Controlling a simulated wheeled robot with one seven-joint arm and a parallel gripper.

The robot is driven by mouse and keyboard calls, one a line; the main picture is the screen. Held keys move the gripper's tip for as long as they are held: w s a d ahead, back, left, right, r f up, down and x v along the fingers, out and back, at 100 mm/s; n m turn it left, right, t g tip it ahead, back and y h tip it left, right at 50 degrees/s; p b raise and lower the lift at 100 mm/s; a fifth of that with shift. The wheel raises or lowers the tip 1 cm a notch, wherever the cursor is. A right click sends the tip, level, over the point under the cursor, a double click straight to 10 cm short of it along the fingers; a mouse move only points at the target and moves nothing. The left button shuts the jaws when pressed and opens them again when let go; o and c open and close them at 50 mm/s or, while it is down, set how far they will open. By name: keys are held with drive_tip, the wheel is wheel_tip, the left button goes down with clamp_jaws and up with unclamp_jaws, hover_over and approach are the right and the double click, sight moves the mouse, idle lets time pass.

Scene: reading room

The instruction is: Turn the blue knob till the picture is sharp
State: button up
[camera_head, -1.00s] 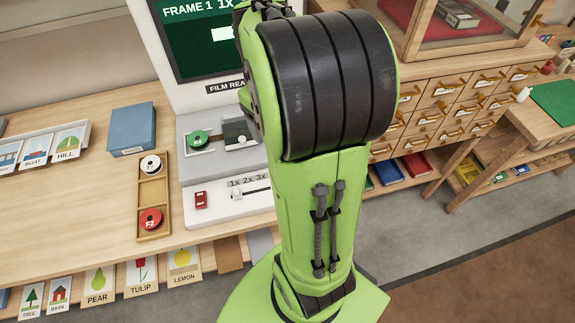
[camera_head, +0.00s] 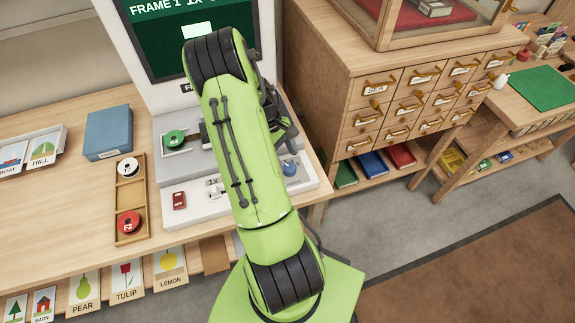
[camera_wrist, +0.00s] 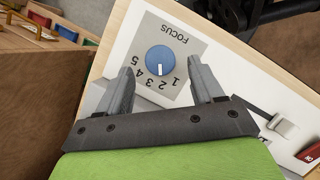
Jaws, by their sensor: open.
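The blue knob (camera_wrist: 160,60) sits on a grey plate marked FOCUS with numbers 1 to 5 around it, in the wrist view. Its white pointer line faces the numbers, near 2 and 3. In the head view the knob (camera_head: 290,167) shows at the right end of the film reader's base. My gripper (camera_wrist: 163,80) is open, its two fingers apart on either side of the knob's near edge in the picture, not closed on it. The reader's screen (camera_head: 170,50) shows FRAME 1 and a pale patch; the arm hides part of it, and I cannot judge its sharpness.
A wooden tray (camera_head: 131,190) holds white and red reels beside a blue box (camera_head: 108,132). A drawer cabinet (camera_head: 400,100) stands close on the right.

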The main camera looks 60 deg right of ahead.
sight(289, 166)
drive_tip(key=x, duration=0.3)
drive_tip(key=shift+f, duration=0.2)
drive_tip(key=shift+c, duration=0.3)
drive_tip(key=c, duration=1)
drive_tip(key=shift+m, duration=0.3)
drive_tip(key=shift+d+m+t+y+b, duration=0.1)
drive_tip(key=shift+m+t+y+b, duration=0.3)
drive_tip(key=shift+m, duration=0.8)
drive_tip(key=shift+d+m+t+y+b, duration=0.1)
drive_tip(key=shift+m+y, duration=0.5)
drive_tip(key=shift+m, duration=0.6)
drive_tip(key=shift+s+m, duration=0.1)
drive_tip(key=shift+m, duration=0.2)
